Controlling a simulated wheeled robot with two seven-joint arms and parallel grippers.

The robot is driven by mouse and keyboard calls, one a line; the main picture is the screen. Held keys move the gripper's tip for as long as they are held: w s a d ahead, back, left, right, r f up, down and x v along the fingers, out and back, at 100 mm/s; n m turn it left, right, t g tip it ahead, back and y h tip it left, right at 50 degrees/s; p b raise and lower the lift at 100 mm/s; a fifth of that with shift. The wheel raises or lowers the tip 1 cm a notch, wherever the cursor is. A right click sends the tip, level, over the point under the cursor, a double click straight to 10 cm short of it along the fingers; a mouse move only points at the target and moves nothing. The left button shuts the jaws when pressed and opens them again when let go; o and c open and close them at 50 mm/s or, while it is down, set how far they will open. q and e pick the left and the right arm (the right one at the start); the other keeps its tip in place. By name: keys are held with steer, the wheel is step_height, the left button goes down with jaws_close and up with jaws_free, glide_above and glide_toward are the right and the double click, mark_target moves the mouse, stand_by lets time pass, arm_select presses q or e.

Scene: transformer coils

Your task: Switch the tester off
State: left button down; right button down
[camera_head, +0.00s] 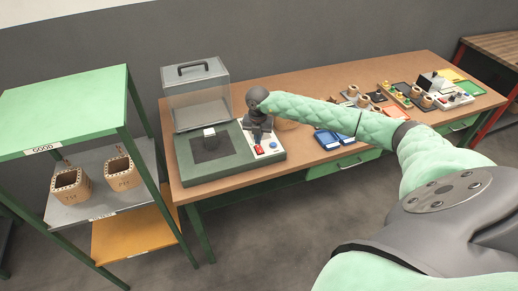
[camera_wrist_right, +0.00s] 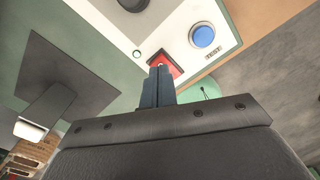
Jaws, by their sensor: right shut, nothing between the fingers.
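The tester (camera_head: 186,164) is a green box on the wooden table, with a clear handled lid (camera_head: 199,95) raised at its back. Its pale control panel has a red switch (camera_head: 259,149) and a blue button (camera_head: 273,145). In the right wrist view the red switch (camera_wrist_right: 168,61) lies just beyond my fingertips, partly covered by them, with the blue button (camera_wrist_right: 202,35) to its right. My right gripper (camera_head: 258,137) is shut and empty, pointing down over the panel (camera_wrist_right: 160,75). I cannot tell whether it touches the switch. My left gripper is out of view.
A dark plate (camera_head: 207,153) with a pale block (camera_head: 209,132) is on the tester. Blue trays (camera_head: 327,139), coils and another device (camera_head: 456,97) stand farther right. A green shelf rack (camera_head: 65,108) holding two coils stands at left. Grey floor lies in front.

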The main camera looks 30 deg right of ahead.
steer(key=shift+f+b, duration=0.65)
steer(key=shift+f, duration=0.25)
stand_by(1.0)
steer(key=shift+r, duration=0.15)
steer(key=shift+r+p, duration=1.1)
steer(key=shift+r, duration=2.25)
